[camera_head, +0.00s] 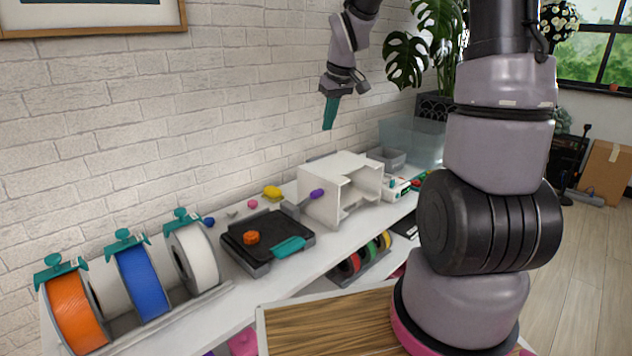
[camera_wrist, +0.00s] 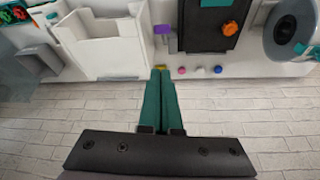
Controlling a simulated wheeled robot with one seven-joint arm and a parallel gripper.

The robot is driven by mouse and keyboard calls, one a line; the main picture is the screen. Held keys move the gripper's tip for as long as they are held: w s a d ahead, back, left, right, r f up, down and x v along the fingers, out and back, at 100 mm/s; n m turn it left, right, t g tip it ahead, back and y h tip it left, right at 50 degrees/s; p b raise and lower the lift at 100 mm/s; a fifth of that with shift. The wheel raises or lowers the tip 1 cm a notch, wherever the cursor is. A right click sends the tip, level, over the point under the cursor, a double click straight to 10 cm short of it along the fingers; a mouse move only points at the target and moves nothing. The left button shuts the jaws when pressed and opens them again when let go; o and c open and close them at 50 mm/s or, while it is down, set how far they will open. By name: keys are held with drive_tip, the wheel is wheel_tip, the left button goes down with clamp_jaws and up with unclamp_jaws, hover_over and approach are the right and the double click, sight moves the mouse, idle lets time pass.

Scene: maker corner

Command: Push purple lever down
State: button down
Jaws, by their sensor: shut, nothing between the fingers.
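The purple lever knob (camera_head: 317,194) sits at the end of a grey arm on the left side of a white open box (camera_head: 326,208). In the wrist view the purple knob (camera_wrist: 162,29) shows beside the white box (camera_wrist: 112,42), above and close to the fingertips in the picture. My gripper (camera_head: 328,127) hangs in the air above the bench, higher than the lever and apart from it. Its teal fingers (camera_wrist: 160,71) are together with nothing between them.
A black plate device (camera_head: 268,238) with an orange knob stands left of the lever. Spools (camera_head: 143,283) fill the shelf's left end. Small coloured pieces (camera_head: 272,192) lie near the brick wall. A clear bin (camera_head: 411,141) and plant stand at the right. Air around the gripper is free.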

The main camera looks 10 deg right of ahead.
drive_tip(key=n, duration=0.2)
hover_over(319, 191)
wheel_tip(319, 191, down, 7)
drive_tip(key=shift+g+y, duration=0.3)
drive_tip(key=shift+g, duration=0.1)
drive_tip(key=x, duration=0.9)
drive_tip(key=shift+a+f, duration=0.15)
drive_tip(key=shift+f, duration=0.25)
drive_tip(key=shift+s+d+f, duration=0.15)
drive_tip(key=shift+s+f, duration=0.1)
drive_tip(key=shift+f, duration=0.35)
drive_tip(key=shift+s+d+f, duration=0.15)
drive_tip(key=shift+s+f, duration=0.05)
drive_tip(key=shift+f, duration=0.4)
drive_tip(key=shift+s+d+f, duration=0.2)
drive_tip(key=shift+s+f, duration=0.1)
drive_tip(key=shift+f, duration=0.4)
drive_tip(key=shift+s+f, duration=0.1)
drive_tip(key=shift+f, duration=0.05)
